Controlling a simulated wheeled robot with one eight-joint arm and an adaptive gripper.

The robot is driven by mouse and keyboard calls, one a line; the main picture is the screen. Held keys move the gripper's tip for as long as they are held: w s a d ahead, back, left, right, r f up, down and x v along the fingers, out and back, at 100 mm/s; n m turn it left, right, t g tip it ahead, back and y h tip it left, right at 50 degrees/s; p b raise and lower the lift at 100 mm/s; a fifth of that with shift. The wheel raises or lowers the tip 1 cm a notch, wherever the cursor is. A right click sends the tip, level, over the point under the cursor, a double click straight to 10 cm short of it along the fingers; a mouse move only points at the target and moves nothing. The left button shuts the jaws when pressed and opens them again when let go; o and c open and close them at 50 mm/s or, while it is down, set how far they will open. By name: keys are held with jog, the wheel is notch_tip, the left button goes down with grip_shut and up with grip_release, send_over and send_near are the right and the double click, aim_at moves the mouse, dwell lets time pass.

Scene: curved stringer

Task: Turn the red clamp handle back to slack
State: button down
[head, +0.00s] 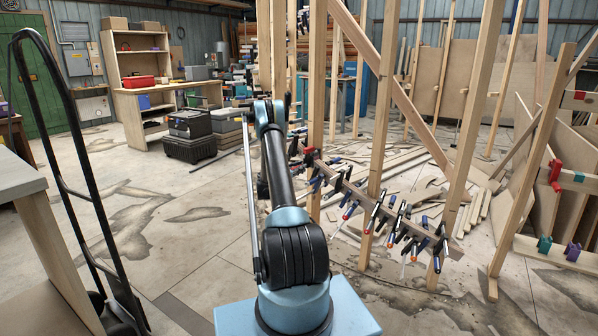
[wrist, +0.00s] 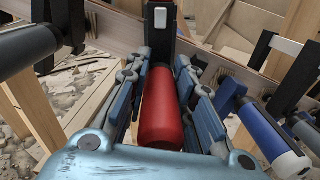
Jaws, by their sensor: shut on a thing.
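The red clamp handle (wrist: 163,121) lies lengthwise between the two fingers of my gripper (wrist: 172,88) in the wrist view. The fingers are shut on it from both sides. The handle leads up to a black clamp bar with a pale tab (wrist: 161,18), at a curved wooden stringer (wrist: 120,32). In the head view my arm reaches forward to the left end of the stringer (head: 357,196), where a red clamp part (head: 309,152) shows. My gripper is mostly hidden behind my arm there.
Several blue-and-black clamps (head: 392,215) line the stringer to the right. In the wrist view a blue-and-white handle (wrist: 270,135) is close on the right and a dark cylinder (wrist: 25,48) on the left. Upright posts (head: 316,110) stand around the stringer. Open floor (head: 190,240) lies to the left.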

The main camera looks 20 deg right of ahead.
dwell(0.3)
jog(key=c, duration=1.3)
grip_release()
jog(key=shift+c, duration=0.2)
jog(key=v, duration=1.2)
jog(key=shift+f, duration=0.1)
jog(key=v, duration=0.6)
